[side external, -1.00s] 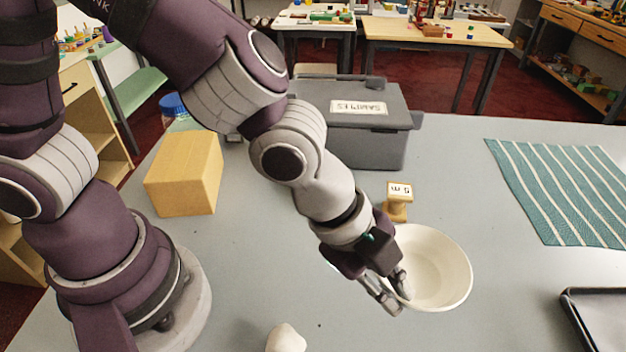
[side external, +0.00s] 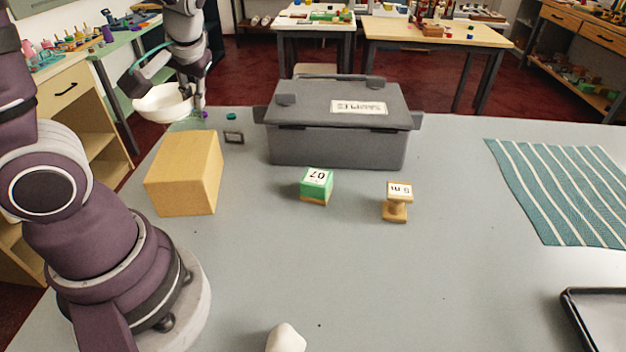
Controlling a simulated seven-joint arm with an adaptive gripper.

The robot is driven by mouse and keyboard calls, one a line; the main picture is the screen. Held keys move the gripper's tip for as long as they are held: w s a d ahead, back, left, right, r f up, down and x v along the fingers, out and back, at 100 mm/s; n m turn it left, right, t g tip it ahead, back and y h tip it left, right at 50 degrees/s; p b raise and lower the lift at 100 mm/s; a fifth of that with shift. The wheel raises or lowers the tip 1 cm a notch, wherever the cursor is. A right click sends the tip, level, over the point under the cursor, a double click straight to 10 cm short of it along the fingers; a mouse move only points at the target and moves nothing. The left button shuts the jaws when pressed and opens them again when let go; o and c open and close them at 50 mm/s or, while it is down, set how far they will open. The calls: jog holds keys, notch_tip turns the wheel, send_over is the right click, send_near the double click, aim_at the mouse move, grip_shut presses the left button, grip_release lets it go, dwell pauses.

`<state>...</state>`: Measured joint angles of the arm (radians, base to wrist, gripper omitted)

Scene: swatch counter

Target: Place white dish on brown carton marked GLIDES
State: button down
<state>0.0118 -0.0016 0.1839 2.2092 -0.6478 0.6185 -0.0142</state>
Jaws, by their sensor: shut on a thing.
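The white dish (side external: 160,103) is at the upper left in the side external view, held level or nearly so. My gripper (side external: 199,108) is shut on the dish's right rim. The brown carton (side external: 182,172) stands on the grey counter at the left, below the dish in the picture; its top is bare. No GLIDES marking shows on its visible faces. The dish appears beyond the carton, apart from it; its exact height cannot be told.
A grey lidded box (side external: 340,140) stands right of the carton. A green block (side external: 316,185) and a wooden stamp-like piece (side external: 396,203) stand before it. A striped teal cloth (side external: 570,190) and dark tray (side external: 598,315) lie right. The counter's middle front is mostly clear.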

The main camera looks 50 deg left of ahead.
aim_at(204, 150)
notch_tip(204, 150, down, 8)
jog(key=shift+s+r, duration=0.1)
jog(key=shift+s, duration=0.05)
jog(key=c, duration=1.2)
grip_release()
jog(key=shift+c, duration=0.2)
jog(key=shift+r, duration=0.15)
jog(key=w+v, duration=0.1)
jog(key=v, duration=1)
jog(key=s+d+r+m+t+h, duration=0.1)
jog(key=d+m+t+h, duration=0.3)
jog(key=d, duration=0.5)
jog(key=s+m+h, duration=0.1)
jog(key=m+h, duration=0.1)
jog(key=m, duration=0.1)
jog(key=shift+d+r, duration=0.3)
jog(key=shift+r, duration=0.1)
